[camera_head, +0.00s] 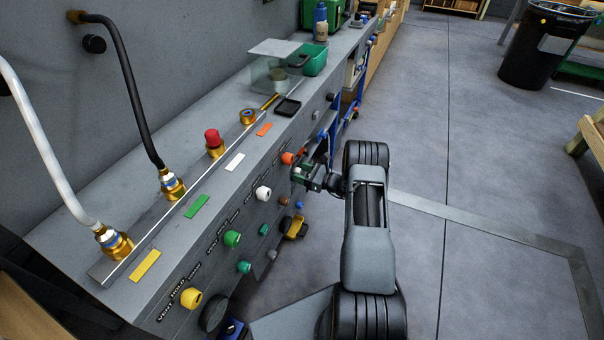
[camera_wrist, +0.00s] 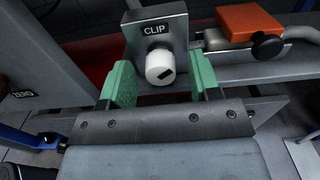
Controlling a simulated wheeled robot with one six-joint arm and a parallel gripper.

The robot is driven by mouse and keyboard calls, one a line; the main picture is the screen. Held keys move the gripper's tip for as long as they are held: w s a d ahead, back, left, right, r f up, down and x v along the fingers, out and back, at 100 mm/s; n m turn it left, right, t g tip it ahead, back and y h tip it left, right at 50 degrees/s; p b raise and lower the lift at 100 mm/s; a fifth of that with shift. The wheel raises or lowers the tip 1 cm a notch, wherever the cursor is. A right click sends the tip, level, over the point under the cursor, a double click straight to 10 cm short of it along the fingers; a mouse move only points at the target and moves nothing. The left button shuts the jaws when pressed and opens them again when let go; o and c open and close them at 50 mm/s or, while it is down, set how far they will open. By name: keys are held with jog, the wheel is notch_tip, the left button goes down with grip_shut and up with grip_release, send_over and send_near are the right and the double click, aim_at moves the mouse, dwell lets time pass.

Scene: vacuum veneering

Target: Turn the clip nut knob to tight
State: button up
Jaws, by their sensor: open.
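The clip nut knob (camera_wrist: 159,66) is a white round knob with a dark mark on its face. It sticks out of a grey metal block labelled CLIP (camera_wrist: 155,30) in the wrist view. My gripper (camera_wrist: 159,84) is open, with one green finger pad to the left of the knob and one to the right. There is a gap between the knob and each pad, so neither seems to touch it.
An orange block (camera_wrist: 250,22) with a black knob (camera_wrist: 267,46) sits to the right of the CLIP block. The bench (camera_head: 215,170) carries hose fittings and a red-capped fitting (camera_head: 213,138). Coloured valve knobs, such as the white one (camera_head: 263,193), line its front.

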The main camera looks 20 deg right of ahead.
jog(key=c, duration=0.9)
jog(key=m, duration=0.4)
jog(key=shift+m, duration=0.4)
jog(key=o, duration=0.9)
